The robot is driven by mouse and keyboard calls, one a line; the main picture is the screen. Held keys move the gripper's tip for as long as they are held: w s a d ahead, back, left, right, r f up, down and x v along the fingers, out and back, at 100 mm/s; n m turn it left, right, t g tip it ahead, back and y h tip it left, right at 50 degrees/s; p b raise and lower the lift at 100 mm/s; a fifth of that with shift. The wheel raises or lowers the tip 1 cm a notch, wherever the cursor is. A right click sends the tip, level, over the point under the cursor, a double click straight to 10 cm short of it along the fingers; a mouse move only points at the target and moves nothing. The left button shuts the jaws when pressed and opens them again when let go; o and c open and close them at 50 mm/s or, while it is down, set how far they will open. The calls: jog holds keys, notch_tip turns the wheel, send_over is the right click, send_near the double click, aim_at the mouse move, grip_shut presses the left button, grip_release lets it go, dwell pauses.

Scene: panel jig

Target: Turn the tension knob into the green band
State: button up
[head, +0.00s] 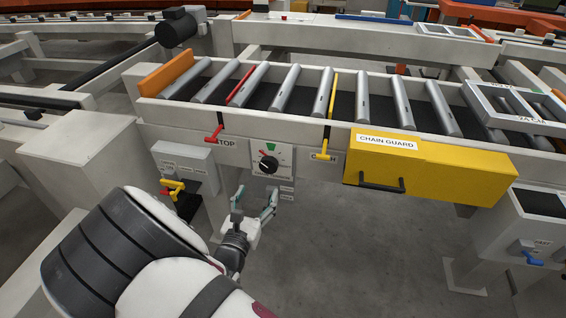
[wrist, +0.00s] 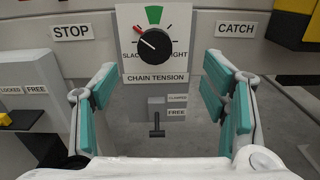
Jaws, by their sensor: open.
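The tension knob (wrist: 155,45) is a round black dial on a white plate marked CHAIN TENSION, on the conveyor's front rail. It also shows in the head view (head: 268,164). Its pointer line slants to the upper left, with a red mark at that end, on the SLACK side. The green band (wrist: 153,14) is at the top of the dial, clockwise from the pointer. My gripper (wrist: 163,85) has its two teal-padded fingers spread wide and empty. In the head view my gripper (head: 255,203) is below the knob, apart from it.
A small black lever (wrist: 157,124) marked CLAMPED and FREE sits below the knob. A red STOP handle (head: 214,133) and a yellow CATCH handle (head: 323,154) hang either side. A yellow chain guard (head: 430,165) juts out right. A lever box (head: 178,165) stands left.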

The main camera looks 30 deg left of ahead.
aim_at(268, 166)
jog(key=b+x, duration=0.1)
jog(key=x, duration=0.3)
jog(key=b+x, duration=0.1)
jog(key=x, duration=0.4)
jog(key=b+x, duration=0.1)
jog(key=x, duration=0.3)
jog(key=shift+w+a+f, duration=0.2)
jog(key=shift+a+f, duration=0.15)
jog(key=shift+a, duration=0.15)
jog(key=c, duration=1.1)
